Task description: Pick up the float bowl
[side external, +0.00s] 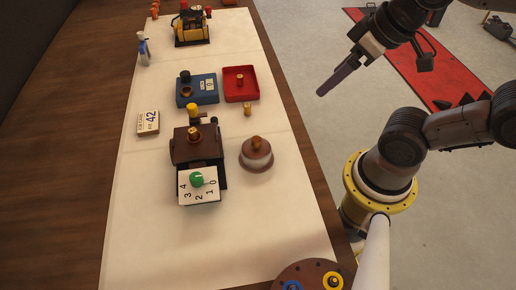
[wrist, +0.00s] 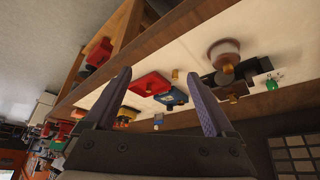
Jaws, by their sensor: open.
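A round brown-and-white piece with a brown knob on top (side external: 256,154), which looks like the float bowl, stands upright on the white cloth, right of a dark brown block. It also shows in the wrist view at the top (wrist: 223,54). My gripper (side external: 321,93) is in the air off the right side of the bench, up and right of this piece and apart from it. In the wrist view my gripper (wrist: 162,80) shows two purple fingers spread wide with nothing between them.
A dark block with a brass fitting (side external: 193,137) and a numbered dial plate (side external: 199,199) stand left of the piece. A blue tray (side external: 212,88), a red tray (side external: 228,96) and a brass part (side external: 247,110) lie beyond it. The near cloth (side external: 260,230) is clear.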

